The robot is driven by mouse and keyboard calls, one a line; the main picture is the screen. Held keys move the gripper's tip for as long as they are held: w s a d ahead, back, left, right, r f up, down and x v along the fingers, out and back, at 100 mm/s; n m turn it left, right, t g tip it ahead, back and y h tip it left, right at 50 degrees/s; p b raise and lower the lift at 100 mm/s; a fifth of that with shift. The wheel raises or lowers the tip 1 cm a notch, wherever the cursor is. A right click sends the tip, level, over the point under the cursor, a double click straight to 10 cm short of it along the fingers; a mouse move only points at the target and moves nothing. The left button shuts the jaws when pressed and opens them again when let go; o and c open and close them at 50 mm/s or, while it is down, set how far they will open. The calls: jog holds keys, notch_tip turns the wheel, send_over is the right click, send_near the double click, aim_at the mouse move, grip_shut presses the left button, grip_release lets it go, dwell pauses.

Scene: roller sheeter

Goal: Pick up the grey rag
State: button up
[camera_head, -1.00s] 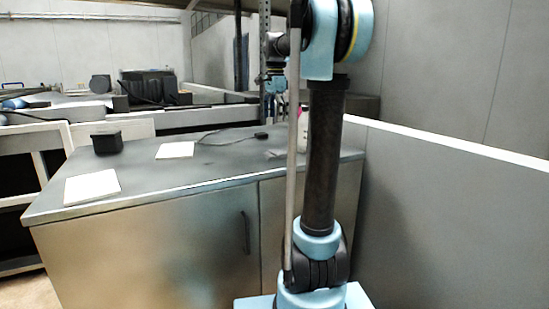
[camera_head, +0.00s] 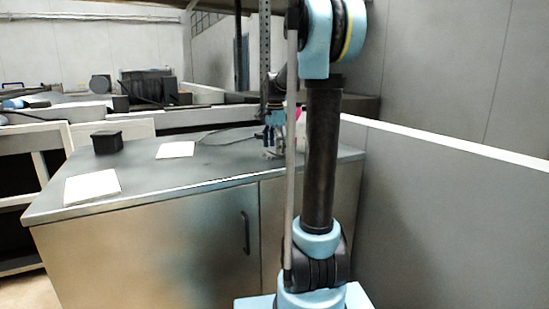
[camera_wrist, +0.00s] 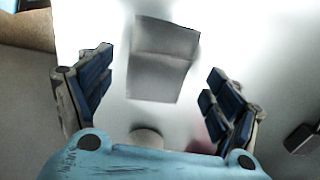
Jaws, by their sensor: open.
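The grey rag (camera_wrist: 160,75) lies on the worktop as a folded, roughly rectangular cloth with a crease across it. In the wrist view it sits between the two blue-padded fingers of my gripper (camera_wrist: 157,84), with bright worktop showing on both sides. The fingers are spread wide, and neither visibly touches the rag. In the head view my gripper (camera_head: 272,148) is low over the right part of the worktop, and the rag is mostly hidden behind it. I cannot tell the exact height of the fingertips above the surface.
The worktop (camera_head: 215,165) holds two white sheets (camera_head: 92,187) (camera_head: 176,149) and a black box (camera_head: 107,142) at left. A white and pink item (camera_head: 300,122) stands close to my gripper, partly behind my arm. A grey partition (camera_head: 450,195) stands along the right.

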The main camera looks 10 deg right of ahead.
jog(key=shift+f, duration=0.75)
jog(key=c, duration=1.1)
jog(key=shift+c, duration=0.2)
notch_tip(320, 180, up, 10)
